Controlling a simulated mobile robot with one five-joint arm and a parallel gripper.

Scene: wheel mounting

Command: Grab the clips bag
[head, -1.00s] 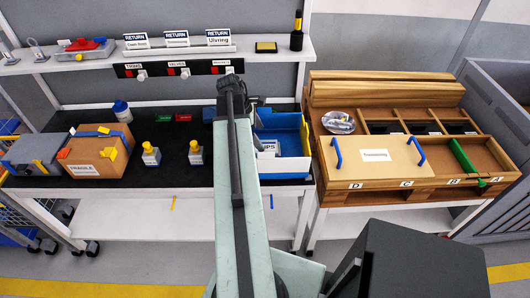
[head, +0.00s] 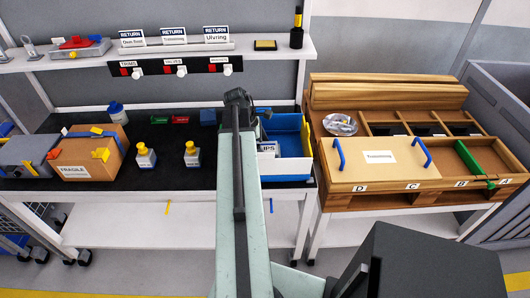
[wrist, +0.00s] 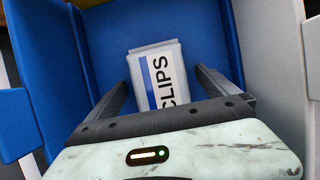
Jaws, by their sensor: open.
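The clips bag (wrist: 157,75) is a pale packet with a white and blue label reading CLIPS. In the wrist view it lies in a blue bin (wrist: 215,35). My gripper (wrist: 160,80) is open, with one finger on each side of the bag and a gap to each. The bag's lower end is hidden behind my gripper's body. In the head view the blue bin (head: 290,130) stands at the right end of the black bench, and my arm covers its left part. A white label ending in PS (head: 268,148) shows beside my arm.
Two yellow-capped bottles (head: 146,156) and a cardboard box (head: 91,152) stand left on the bench. A wooden rack (head: 390,90) with a lid and blue handles stands to the right. The bin walls stand close around my gripper.

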